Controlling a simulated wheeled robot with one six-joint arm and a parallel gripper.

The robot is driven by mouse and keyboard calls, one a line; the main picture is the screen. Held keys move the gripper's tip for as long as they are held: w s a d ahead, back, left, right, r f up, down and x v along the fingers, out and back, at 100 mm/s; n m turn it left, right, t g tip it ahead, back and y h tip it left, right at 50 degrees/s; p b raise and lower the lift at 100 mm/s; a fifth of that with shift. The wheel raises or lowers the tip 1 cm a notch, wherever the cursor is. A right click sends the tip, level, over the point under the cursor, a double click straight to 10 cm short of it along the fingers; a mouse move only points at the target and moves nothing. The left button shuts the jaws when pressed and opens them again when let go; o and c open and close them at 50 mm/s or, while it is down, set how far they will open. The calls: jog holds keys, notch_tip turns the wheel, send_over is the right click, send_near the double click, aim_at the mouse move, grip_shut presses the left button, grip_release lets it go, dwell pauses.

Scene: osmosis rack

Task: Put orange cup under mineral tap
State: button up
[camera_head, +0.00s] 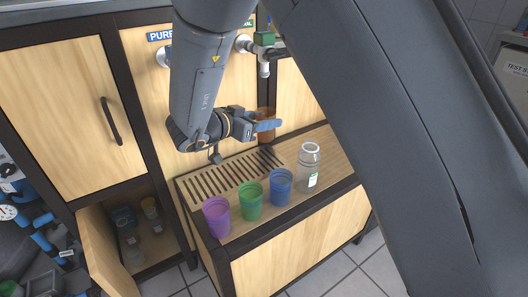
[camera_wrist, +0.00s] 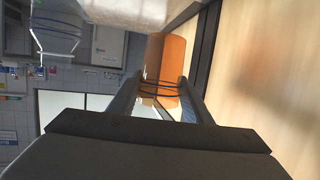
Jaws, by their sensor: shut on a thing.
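The orange cup (camera_head: 267,117) is held between the fingers of my gripper (camera_head: 268,125), in front of the wooden rack panel. My gripper is shut on it, and in the wrist view the orange cup (camera_wrist: 166,62) sits between the two fingertips (camera_wrist: 160,92). In the head view the cup is partly hidden by a blue finger. A tap with a green handle (camera_head: 264,55) is on the panel above the cup, partly behind my arm. A blue "PURE" label (camera_head: 159,36) is at the upper left; the other label is mostly hidden.
A slatted drain grate (camera_head: 230,172) lies on the counter below my gripper. A purple cup (camera_head: 217,216), a green cup (camera_head: 251,199), a blue cup (camera_head: 281,186) and a clear bottle (camera_head: 308,168) stand along the front. A lower-left cabinet door (camera_head: 103,250) is open.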

notch_tip(320, 180, down, 10)
jog(key=shift+r+b, duration=0.1)
jog(key=shift+b, duration=1.05)
jog(key=o, duration=1)
jog(key=shift+f, duration=0.2)
jog(key=shift+a+r, duration=0.1)
jog(key=shift+r, duration=0.1)
jog(key=p+v, duration=0.2)
jog(key=v, duration=0.9)
jog(key=shift+s+a+r, duration=0.15)
jog(key=shift+s+a, duration=0.1)
jog(key=shift+s, duration=0.05)
